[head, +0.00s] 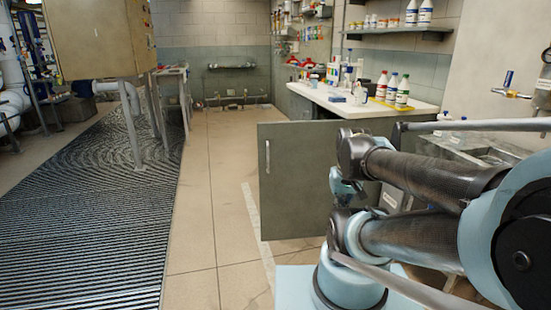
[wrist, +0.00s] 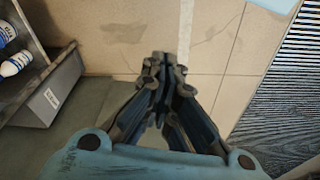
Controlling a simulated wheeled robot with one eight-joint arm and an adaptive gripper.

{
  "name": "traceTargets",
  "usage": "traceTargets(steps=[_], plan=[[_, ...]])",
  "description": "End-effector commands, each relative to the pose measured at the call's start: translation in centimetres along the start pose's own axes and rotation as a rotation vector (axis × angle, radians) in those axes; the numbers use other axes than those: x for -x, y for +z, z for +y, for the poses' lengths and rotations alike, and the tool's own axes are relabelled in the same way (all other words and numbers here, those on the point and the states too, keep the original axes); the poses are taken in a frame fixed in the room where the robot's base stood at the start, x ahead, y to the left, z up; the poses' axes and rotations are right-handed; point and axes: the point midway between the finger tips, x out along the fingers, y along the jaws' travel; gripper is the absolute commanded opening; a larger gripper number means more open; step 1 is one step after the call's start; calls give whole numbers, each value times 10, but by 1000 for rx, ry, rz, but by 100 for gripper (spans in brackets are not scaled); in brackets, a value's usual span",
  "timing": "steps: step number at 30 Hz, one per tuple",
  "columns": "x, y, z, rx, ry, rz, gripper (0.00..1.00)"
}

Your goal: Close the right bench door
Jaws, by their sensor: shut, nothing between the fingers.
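The right bench door (head: 300,185) is a grey-green panel with a vertical bar handle (head: 267,157) near its left edge. It stands open, swung out from the bench (head: 345,105) into the floor area. My arm covers its right part in the head view. In the wrist view my gripper (wrist: 163,60) is shut and empty, its fingertips together above the tiled floor. The fingers are hidden in the head view. A grey-green surface (wrist: 88,100) lies left of the fingers; I cannot tell whether it is the door. I cannot tell whether the gripper touches anything.
Inside the open bench are white bottles (wrist: 15,64) and a grey bin (wrist: 52,92) with a label. Bottles (head: 402,90) stand on the benchtop. A ribbed dark mat (head: 90,220) and a cabinet on legs (head: 98,38) are left. Tiled floor (head: 215,180) between is clear.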

Motion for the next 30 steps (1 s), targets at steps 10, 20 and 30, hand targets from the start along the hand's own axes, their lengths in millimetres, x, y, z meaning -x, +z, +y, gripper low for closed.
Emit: traceTargets(steps=[10, 20, 30], plan=[[10, -12, -1, -51, -5, 37, 0], [20, -100, -19, -297, -56, 154, 0], [17, -197, -52, -569, -159, 261, 0]])
